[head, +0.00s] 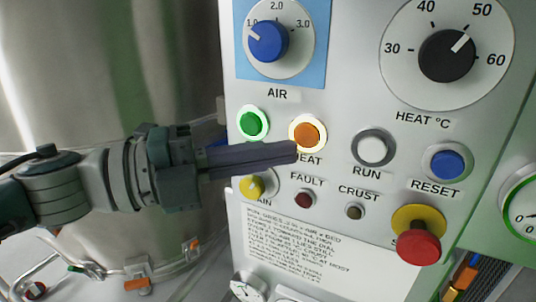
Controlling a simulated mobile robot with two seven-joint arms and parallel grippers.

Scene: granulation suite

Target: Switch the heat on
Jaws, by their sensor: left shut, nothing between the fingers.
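The control panel (340,110) faces me and fills the right side of the head view. The orange HEAT button (307,134) has a bright lit ring around it. My left gripper (294,152) comes in from the left with its fingers shut and empty. Its tip is just below the HEAT button and overlaps the HEAT label. I cannot tell whether the tip touches the panel. The black HEAT °C knob (447,56) at the upper right has its white mark between 50 and 60. My right gripper is not in view.
A green button (253,124) with a lit ring is left of HEAT. White RUN (372,150) and blue RESET (447,164) buttons are to the right. A yellow knob (252,187) is under my fingers. A red mushroom stop button (418,246) protrudes lower right. A metal vessel (110,70) stands left.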

